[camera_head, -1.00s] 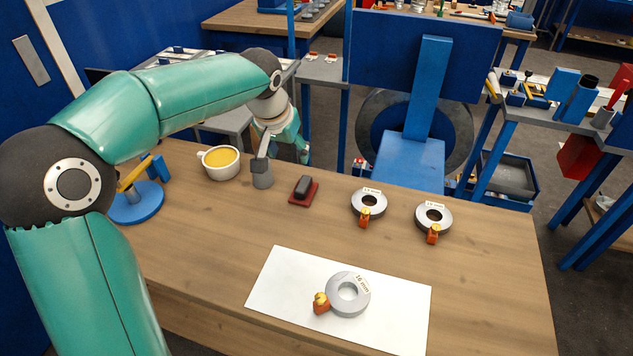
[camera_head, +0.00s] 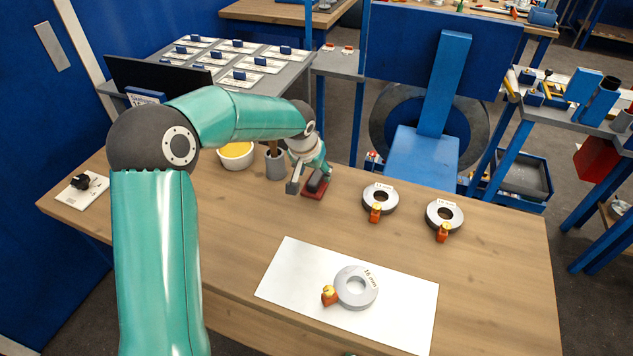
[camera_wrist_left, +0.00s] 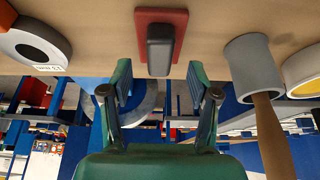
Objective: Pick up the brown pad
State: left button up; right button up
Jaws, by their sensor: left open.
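The brown pad (camera_head: 309,192) is a flat red-brown plate with a dark grey rounded block on top, lying on the wooden table near its back edge. In the head view my left gripper (camera_head: 310,176) is over it and partly hides it. In the left wrist view the pad (camera_wrist_left: 142,17) is at top centre, past the fingertips. There the left gripper (camera_wrist_left: 160,78) is open and empty, with the dark block (camera_wrist_left: 160,48) lined up between its two fingers.
Two grey rings with orange clips (camera_head: 380,198) (camera_head: 444,215) lie to the right. A third ring (camera_head: 356,287) lies on a white sheet (camera_head: 290,265).

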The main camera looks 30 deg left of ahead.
aim_at(316, 177)
pick_arm(q)
jog(key=x, duration=0.3)
jog(key=shift+f, duration=0.25)
grip_shut()
jog(key=shift+r, duration=0.1)
notch_tip(316, 177, up, 20)
dwell(0.6)
